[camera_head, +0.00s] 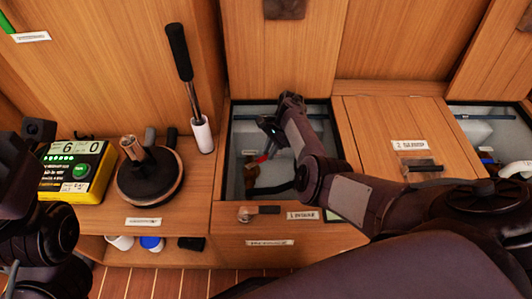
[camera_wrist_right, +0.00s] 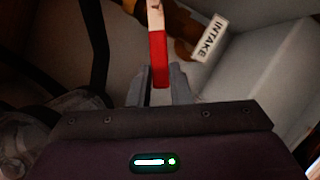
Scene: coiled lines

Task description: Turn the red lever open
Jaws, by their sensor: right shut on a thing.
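The red lever (camera_head: 262,158) is inside the open left compartment (camera_head: 237,165), below deck level. In the right wrist view the red lever (camera_wrist_right: 158,50) has a pale upper end beside a brass-coloured fitting (camera_wrist_right: 185,25). A white tag reading INTAKE (camera_wrist_right: 210,38) is next to it. My right gripper (camera_head: 268,149) reaches down into the compartment. In the wrist view its fingers (camera_wrist_right: 160,82) are shut on the lower end of the red handle.
A yellow box with a green button (camera_head: 80,172) and a round winch with a handle (camera_head: 148,180) stand left of the compartment. A black-gripped rod (camera_head: 183,60) stands behind. A closed wooden hatch (camera_head: 385,130) and another open compartment (camera_head: 490,125) lie to the right.

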